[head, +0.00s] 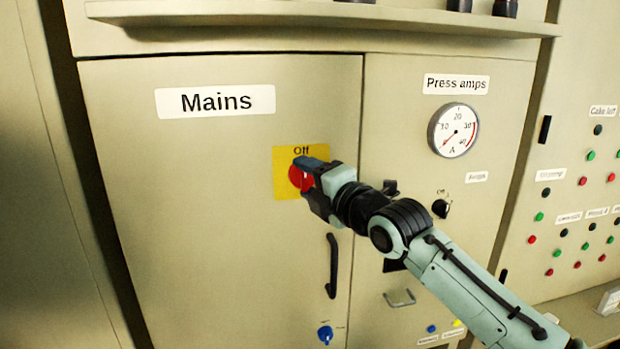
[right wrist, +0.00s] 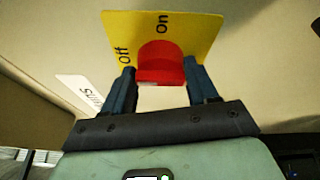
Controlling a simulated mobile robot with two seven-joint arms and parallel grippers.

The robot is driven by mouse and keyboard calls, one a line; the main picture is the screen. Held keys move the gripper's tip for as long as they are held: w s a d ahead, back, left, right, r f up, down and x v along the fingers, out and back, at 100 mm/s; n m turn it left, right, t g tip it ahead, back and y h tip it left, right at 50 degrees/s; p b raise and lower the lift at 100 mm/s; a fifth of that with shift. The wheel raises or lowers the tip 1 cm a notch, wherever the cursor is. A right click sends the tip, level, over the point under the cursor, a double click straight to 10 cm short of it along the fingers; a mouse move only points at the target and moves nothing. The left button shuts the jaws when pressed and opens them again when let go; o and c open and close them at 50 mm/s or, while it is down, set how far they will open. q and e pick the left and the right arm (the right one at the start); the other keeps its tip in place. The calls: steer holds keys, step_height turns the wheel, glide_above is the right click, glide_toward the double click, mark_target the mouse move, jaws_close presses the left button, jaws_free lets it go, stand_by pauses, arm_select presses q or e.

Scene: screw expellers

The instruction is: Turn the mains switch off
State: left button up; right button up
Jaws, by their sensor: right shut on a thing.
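The mains switch is a red rotary knob (head: 298,179) on a yellow plate (head: 284,161) on the cabinet door, below the "Mains" label (head: 215,101). "Off" is printed at the plate's top; my gripper covers much of its right side. My right gripper (head: 311,178) is at the knob. In the right wrist view the red knob (right wrist: 160,60) sits between the two dark fingers of my right gripper (right wrist: 160,72), which is shut on it. "Off" is by the left finger and "On" above the knob there. Which mark the knob points to is unclear. My left gripper is not in view.
A black door handle (head: 332,266) and a blue knob (head: 325,334) are below the switch. To the right are a press amps gauge (head: 453,130) and a small black switch (head: 440,208). A shelf (head: 300,17) juts out above.

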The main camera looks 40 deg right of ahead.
steer(key=shift+w+f, duration=0.1)
steer(key=shift+f, duration=0.15)
steer(key=o, duration=1.4)
steer(key=shift+o, duration=0.2)
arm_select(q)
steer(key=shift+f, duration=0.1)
arm_select(e)
steer(key=shift+r, duration=0.1)
steer(key=shift+s, duration=0.35)
arm_select(q)
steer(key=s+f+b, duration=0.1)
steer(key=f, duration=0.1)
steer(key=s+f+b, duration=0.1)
steer(key=b, duration=0.1)
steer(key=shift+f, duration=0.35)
arm_select(e)
steer(key=s+a, duration=0.2)
steer(key=s, duration=1)
steer(key=shift+s, duration=0.25)
steer(key=shift+a, duration=0.1)
